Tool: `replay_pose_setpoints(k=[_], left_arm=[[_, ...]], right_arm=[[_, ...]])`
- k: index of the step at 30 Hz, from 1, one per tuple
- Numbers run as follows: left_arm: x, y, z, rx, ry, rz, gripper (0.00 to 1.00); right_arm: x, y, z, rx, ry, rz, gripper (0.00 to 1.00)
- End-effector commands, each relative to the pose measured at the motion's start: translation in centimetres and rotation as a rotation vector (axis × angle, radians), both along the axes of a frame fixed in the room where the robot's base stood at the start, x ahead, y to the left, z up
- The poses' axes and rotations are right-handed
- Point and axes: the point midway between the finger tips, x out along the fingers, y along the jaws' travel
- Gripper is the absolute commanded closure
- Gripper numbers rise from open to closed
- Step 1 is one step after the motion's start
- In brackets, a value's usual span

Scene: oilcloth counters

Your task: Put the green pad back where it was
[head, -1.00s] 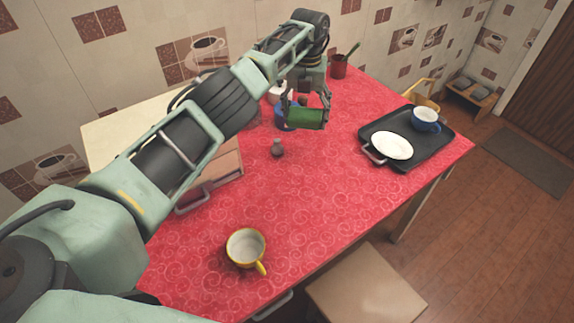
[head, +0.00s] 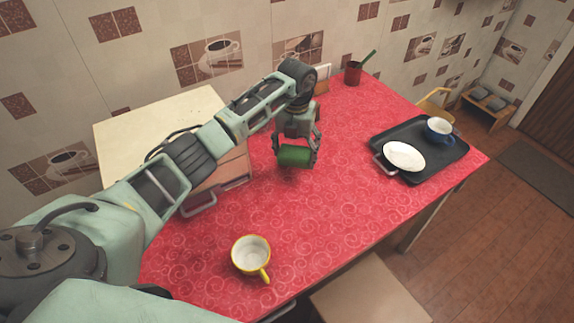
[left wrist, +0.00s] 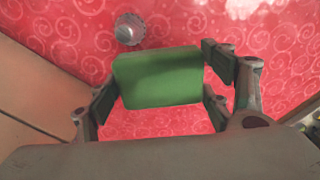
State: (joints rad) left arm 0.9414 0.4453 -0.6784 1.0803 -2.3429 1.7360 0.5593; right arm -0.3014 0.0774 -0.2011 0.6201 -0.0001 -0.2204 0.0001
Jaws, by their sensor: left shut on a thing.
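My left gripper (head: 296,160) is shut on the green pad (head: 294,156) and holds it over the red tablecloth, to the right of the wooden box with drawers. In the left wrist view the green pad (left wrist: 158,78) sits between the two fingers (left wrist: 160,80). The cloth shows on every side of it, and I cannot tell exactly how high it is. My right gripper is not in view.
A small grey knobbed thing (left wrist: 130,28) lies on the cloth near the pad. A yellow cup (head: 251,255) stands at the front. A black tray (head: 440,160) with a white plate (head: 404,156) and a blue cup (head: 438,130) is at right. A red holder (head: 353,73) stands behind.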

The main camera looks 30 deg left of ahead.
Motion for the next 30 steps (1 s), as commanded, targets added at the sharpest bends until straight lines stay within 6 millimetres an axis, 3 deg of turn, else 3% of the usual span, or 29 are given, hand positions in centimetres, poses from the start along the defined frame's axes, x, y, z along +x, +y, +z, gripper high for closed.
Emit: replay_pose_setpoints(k=[6, 11, 18, 28, 29, 30], left_arm=[[-2.6, 1.0, -1.5, -0.001, -0.001, 0.0, 0.51], [-2.8, 1.1, -2.4, -0.001, 0.001, 0.0, 0.51], [-2.8, 1.1, -5.6, -0.001, 0.0, 0.002, 0.51], [-2.7, 1.1, -6.1, 0.001, -0.002, 0.0, 0.51], [-2.7, 1.1, -6.1, 0.001, -0.002, 0.0, 0.26], [-2.7, 1.1, -6.0, 0.001, -0.002, 0.0, 0.22]], right_arm=[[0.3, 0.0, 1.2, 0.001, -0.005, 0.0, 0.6], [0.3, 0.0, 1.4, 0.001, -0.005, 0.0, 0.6], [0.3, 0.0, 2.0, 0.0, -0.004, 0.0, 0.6], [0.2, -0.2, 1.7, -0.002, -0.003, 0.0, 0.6], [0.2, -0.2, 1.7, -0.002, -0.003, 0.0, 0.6], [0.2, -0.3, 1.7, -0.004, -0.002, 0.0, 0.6]])
